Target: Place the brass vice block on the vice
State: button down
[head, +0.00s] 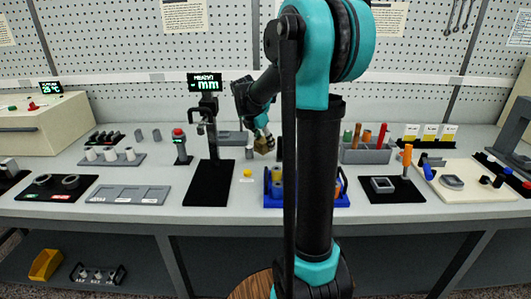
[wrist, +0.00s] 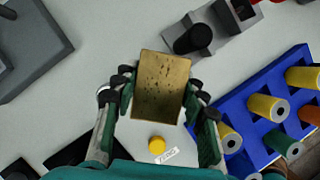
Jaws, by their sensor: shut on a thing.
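The brass vice block (wrist: 161,88) is a speckled, gold-coloured rectangular block between the fingers of my gripper (wrist: 160,100) in the wrist view. My gripper is shut on it from both sides and holds it above the pale bench. In the head view the brass block (head: 262,145) hangs below my gripper (head: 262,137), behind the bench's middle. A grey stepped fixture with a dark round part (wrist: 205,40) lies beyond the block in the wrist view. It may be the vice, but I cannot tell for sure.
A blue rack (wrist: 232,106) with yellow, green and orange cylinders stands to the right. A yellow button (wrist: 157,144) sits on the bench nearer to me. A gauge stand on a black base (head: 208,185) is to the left. My arm hides part of the bench.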

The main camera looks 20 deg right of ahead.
aim_at(265, 152)
jog(key=shift+f, duration=2.25)
jog(key=shift+f, duration=0.1)
jog(key=c, duration=0.9)
grip_release()
jog(key=shift+o, duration=0.2)
